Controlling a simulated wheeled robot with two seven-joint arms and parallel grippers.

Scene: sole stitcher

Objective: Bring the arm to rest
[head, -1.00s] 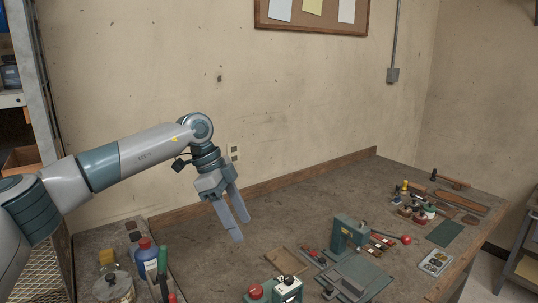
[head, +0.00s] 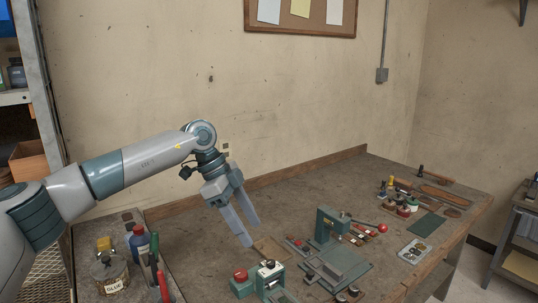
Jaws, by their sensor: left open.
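My left arm (head: 145,165) reaches in from the left in the head view. My left gripper (head: 245,230) points down over the workbench, open, with nothing between its fingers. My right gripper is out of view.
Bottles and a glue jar (head: 111,274) stand at the left. Hand tools (head: 415,196) lie at the far right. The bench's back middle is clear.

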